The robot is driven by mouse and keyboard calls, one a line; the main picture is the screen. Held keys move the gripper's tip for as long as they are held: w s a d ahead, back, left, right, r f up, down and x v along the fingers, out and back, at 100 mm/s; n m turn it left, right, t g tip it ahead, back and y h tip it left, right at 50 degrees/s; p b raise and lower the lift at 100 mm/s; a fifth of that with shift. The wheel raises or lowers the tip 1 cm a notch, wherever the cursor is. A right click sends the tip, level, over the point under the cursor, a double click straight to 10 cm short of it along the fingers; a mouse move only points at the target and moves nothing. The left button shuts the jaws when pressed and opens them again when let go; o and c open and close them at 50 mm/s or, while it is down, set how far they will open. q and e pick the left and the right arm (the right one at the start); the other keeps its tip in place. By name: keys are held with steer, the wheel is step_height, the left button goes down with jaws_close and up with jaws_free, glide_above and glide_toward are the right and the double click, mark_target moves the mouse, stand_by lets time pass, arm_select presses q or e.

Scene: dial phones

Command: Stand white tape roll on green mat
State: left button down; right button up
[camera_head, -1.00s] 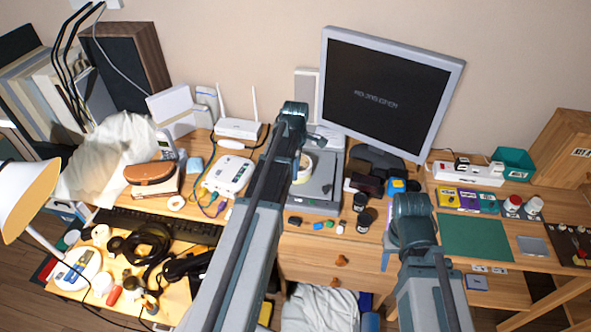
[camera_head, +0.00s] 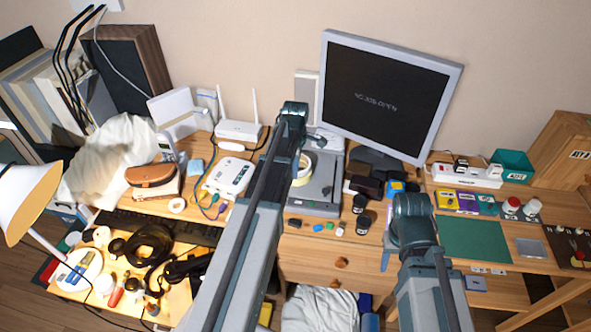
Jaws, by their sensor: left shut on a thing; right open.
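A pale white tape roll (camera_head: 306,169) shows beside my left arm, in front of or on the grey flat device (camera_head: 322,187). My arm covers part of it, and I cannot tell what it rests on. A smaller white roll (camera_head: 177,205) lies on the desk at the left. The green mat (camera_head: 474,240) lies flat and bare on the right part of the desk. My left arm reaches up through the middle and my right arm stands left of the mat. The fingers of both grippers are hidden behind the arms.
A monitor (camera_head: 386,95) stands behind. Yellow and purple packets (camera_head: 467,202), red-and-white jars (camera_head: 511,206) and a power strip (camera_head: 466,175) sit beyond the mat. A grey square (camera_head: 531,248) lies right of it. Dark jars (camera_head: 362,224) stand between my arms. The left desk is cluttered.

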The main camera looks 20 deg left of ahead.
arm_select(q)
steer(key=shift+r+p, duration=1.75)
steer(key=shift+r, duration=0.3)
steer(key=shift+d, duration=0.1)
